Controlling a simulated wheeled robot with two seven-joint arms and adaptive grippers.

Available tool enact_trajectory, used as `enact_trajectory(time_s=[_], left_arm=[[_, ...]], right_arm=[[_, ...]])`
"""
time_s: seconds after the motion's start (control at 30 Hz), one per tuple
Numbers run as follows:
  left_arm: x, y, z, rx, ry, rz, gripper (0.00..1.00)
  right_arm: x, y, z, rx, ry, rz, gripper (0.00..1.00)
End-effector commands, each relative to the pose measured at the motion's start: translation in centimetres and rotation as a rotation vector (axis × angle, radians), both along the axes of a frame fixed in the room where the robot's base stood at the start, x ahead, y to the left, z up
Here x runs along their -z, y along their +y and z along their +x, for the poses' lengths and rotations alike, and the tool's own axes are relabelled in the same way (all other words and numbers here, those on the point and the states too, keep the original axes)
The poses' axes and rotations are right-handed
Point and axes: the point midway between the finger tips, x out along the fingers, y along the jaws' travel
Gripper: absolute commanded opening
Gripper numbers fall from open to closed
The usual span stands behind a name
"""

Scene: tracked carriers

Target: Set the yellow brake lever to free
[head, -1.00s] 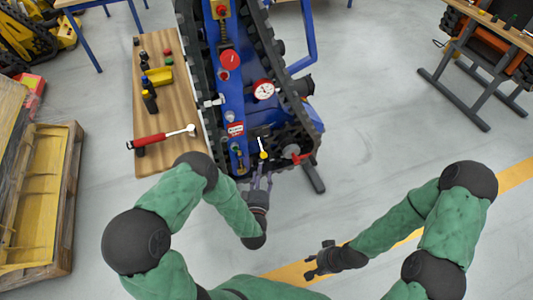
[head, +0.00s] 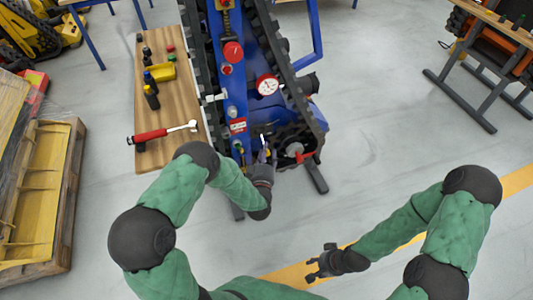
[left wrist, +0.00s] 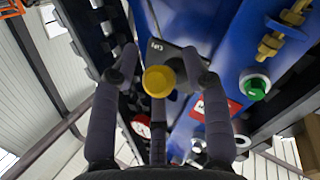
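The yellow brake lever's round knob (left wrist: 158,81) is in the middle of the left wrist view, in front of a dark plate on the blue carrier. My left gripper (left wrist: 162,85) has its fingers spread around the knob, with visible gaps at both sides; contact with the third finger behind it is unclear. In the head view my left gripper (head: 264,158) is at the carrier's near end and mostly hides the knob. My right gripper (head: 318,266) is empty, fingers apart, low over the floor, away from the carrier.
The blue tracked carrier (head: 236,90) has a red button (head: 233,52), a gauge (head: 267,85) and a red handle (head: 297,150) close right of my left gripper. A green knob (left wrist: 256,88) sits beside the lever. A wooden bench (head: 172,120) with tools stands left.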

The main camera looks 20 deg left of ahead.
Motion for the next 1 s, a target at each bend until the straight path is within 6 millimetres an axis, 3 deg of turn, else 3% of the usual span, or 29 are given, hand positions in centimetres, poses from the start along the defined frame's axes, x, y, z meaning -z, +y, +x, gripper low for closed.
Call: enact_trajectory(time_s=[0.03, 0.13, 1.0], left_arm=[[0.01, 0.00, -0.01, 0.000, 0.000, 0.000, 0.26], [0.05, 0.02, -0.03, -0.001, 0.001, 0.000, 0.00], [0.17, 0.06, -0.36, -0.004, 0.033, -0.015, 0.00]], right_arm=[[0.00, 0.00, 0.00, 0.000, 0.000, 0.000, 0.40], [0.00, 0.00, 0.00, 0.000, 0.000, 0.000, 0.40], [-0.65, 0.00, 0.00, 0.000, 0.000, 0.000, 0.40]])
